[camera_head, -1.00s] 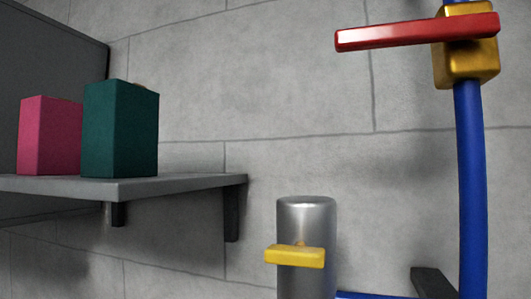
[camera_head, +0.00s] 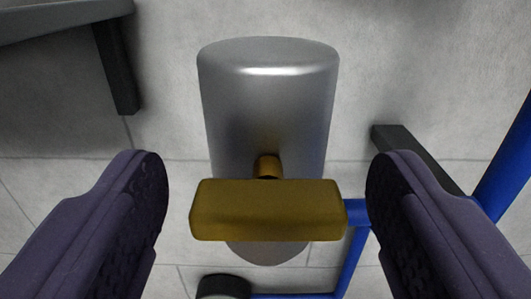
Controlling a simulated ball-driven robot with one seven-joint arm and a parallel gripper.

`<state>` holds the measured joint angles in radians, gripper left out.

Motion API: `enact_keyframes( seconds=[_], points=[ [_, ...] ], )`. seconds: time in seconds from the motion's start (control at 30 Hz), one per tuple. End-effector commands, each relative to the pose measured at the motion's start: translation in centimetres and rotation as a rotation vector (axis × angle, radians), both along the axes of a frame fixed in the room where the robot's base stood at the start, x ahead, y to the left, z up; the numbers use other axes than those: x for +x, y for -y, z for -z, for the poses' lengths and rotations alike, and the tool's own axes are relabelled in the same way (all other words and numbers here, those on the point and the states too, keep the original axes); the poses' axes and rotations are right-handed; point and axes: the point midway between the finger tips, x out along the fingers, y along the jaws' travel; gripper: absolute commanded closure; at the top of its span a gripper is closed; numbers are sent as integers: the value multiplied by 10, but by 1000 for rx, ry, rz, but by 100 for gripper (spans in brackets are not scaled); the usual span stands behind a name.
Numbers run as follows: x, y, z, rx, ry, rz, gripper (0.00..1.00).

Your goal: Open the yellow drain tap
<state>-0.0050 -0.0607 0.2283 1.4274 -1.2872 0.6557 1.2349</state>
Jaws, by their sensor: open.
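The yellow drain tap (camera_head: 267,210) is a bar-shaped handle lying horizontally across the picture. It sits on a short brass stem (camera_head: 267,167) on the front of a grey metal cylinder (camera_head: 268,100). My gripper (camera_head: 267,185) is open, with one dark purple finger on each side of the handle. There is a gap between each finger and the handle's ends, and nothing is held. The handle hides part of the cylinder's lower end.
A blue pipe (camera_head: 505,160) runs down the right side, with more blue pipe behind the cylinder. A dark bracket (camera_head: 415,155) stands behind the right finger. A grey shelf (camera_head: 50,15) with a dark bracket is at the upper left. A dark round part (camera_head: 224,287) is below the cylinder.

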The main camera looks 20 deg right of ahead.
Motion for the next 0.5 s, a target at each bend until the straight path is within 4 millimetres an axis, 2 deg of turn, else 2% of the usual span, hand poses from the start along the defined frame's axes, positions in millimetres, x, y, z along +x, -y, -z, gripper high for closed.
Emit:
enact_keyframes(
  seconds=[0.2, 0.43, 0.5],
  points=[
    [0, 0, 0, 0, 0, 0, 26],
    [0, 0, 0, 0, 0, 0, 79],
    [0, 0, 0, 0, 0, 0, 79]
  ],
)
